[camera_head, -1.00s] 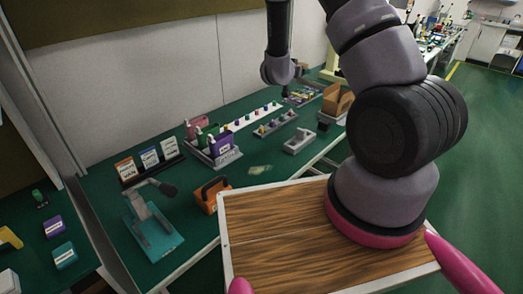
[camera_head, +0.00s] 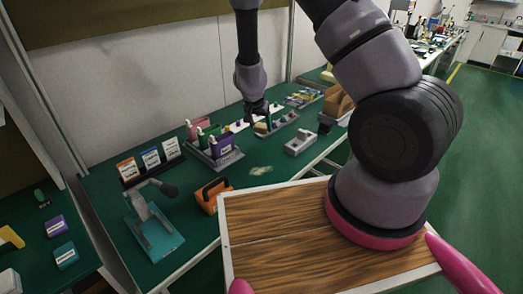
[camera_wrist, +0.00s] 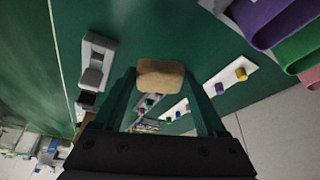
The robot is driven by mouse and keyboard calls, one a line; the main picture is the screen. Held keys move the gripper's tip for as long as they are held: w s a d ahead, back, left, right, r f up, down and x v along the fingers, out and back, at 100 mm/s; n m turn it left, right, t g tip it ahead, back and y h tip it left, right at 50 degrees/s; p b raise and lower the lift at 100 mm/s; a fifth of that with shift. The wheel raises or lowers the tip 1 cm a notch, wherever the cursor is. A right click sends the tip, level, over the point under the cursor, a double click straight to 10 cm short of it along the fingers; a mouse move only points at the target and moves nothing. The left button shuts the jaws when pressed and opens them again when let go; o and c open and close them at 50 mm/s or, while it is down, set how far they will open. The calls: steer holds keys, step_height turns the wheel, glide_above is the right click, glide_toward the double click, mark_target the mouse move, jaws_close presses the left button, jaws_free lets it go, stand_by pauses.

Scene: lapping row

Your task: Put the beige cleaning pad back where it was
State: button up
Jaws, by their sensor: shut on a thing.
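The beige cleaning pad (camera_wrist: 160,80) shows in the wrist view between my gripper's fingertips, as a small tan block with rounded edges. My gripper (camera_wrist: 161,88) is shut on it, one dark green finger at each side. In the head view my gripper (camera_head: 259,118) hangs over the green bench, in front of the white strip and right of the bottle rack. The pad is too small there to tell apart clearly. Whether it touches anything below cannot be told.
A white strip with coloured knobs (camera_wrist: 230,82) and a grey fixture (camera_head: 300,141) are close by. An orange holder (camera_head: 211,196) and teal press (camera_head: 153,238) stand nearer. Bench around the pale patch (camera_head: 260,170) is clear.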

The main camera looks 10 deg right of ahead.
mark_target(260, 131)
step_height(260, 131, down, 5)
steer(key=shift+d+r, duration=0.1)
steer(key=shift+r, duration=0.1)
step_height(260, 131, down, 5)
steer(key=shift+f, duration=0.1)
steer(key=o, duration=1.1)
steer(key=shift+o, duration=0.2)
